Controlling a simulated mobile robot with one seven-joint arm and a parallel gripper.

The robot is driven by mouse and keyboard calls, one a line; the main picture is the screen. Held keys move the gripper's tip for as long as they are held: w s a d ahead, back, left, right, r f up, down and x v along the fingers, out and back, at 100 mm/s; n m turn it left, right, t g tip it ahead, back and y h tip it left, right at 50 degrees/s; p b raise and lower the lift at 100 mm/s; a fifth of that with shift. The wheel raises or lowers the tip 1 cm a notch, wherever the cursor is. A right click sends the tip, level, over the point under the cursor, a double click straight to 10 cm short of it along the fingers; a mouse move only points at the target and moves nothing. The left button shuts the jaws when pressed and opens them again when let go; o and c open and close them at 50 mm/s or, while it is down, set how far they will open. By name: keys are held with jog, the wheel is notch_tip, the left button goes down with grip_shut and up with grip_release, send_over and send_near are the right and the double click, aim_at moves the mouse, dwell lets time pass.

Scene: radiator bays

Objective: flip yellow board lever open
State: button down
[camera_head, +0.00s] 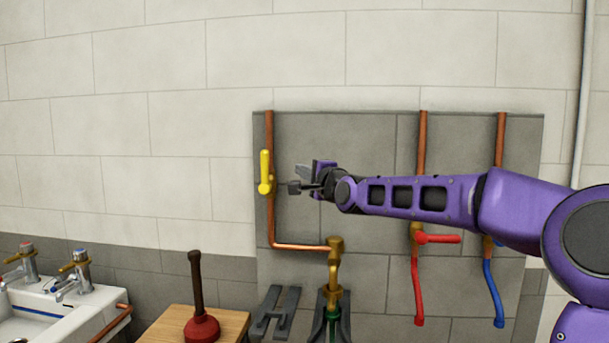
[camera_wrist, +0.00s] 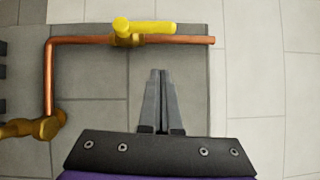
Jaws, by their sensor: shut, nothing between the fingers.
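The yellow lever (camera_head: 265,171) sits on a brass valve on the left copper pipe of the grey board (camera_head: 340,130). In the head view it points straight up, in line with the pipe. In the wrist view the yellow lever (camera_wrist: 148,27) lies along the copper pipe (camera_wrist: 80,40), with its pivot at the left end. My gripper (camera_head: 292,180) is just right of the lever in the head view and apart from it. In the wrist view my gripper (camera_wrist: 161,73) has its fingers together with nothing between them, pointing toward the pipe.
A plunger (camera_head: 201,322) stands on a wooden top at lower left. A sink (camera_head: 50,310) with taps is further left. The wall above the board is clear.

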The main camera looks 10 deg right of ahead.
jog(key=shift+s+d, duration=0.2)
jog(key=shift+s, duration=0.35)
